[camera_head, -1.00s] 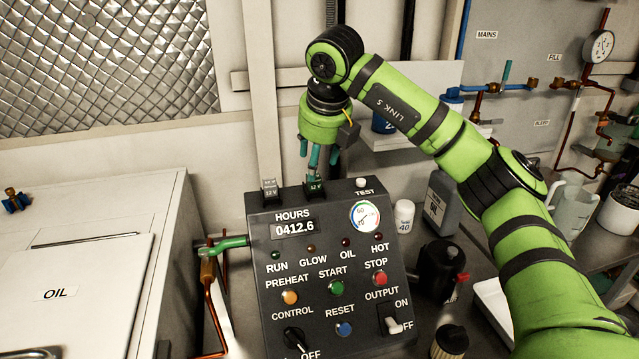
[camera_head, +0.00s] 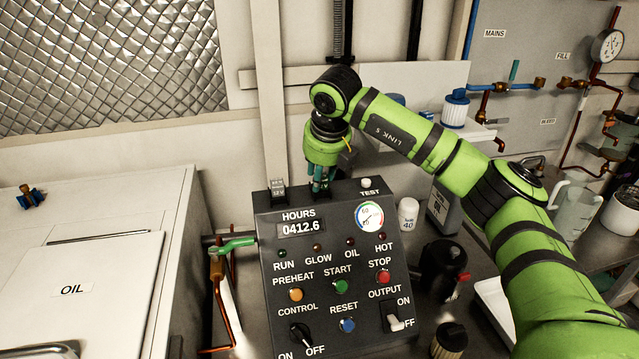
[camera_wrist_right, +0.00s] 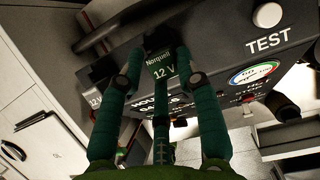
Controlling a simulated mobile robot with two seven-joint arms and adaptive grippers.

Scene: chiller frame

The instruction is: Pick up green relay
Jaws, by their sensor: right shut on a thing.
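The green relay, marked "Norquell 12 V" in the right wrist view (camera_wrist_right: 161,66), sits at the top edge of the dark control panel (camera_head: 262,262). My right gripper (camera_head: 321,183) reaches down onto it from above, its teal fingers shut on the relay's sides. In the right wrist view the fingers (camera_wrist_right: 156,75) stand on both sides of the green label. In the head view the fingers hide most of the relay. A grey relay (camera_head: 278,190) stands just to the left on the same panel top. My left gripper is not in view.
The TEST button (camera_head: 366,183) and a round gauge (camera_head: 369,215) lie close to the right of the gripper. A white bottle (camera_head: 408,213) and a black can (camera_head: 440,268) stand right of the panel.

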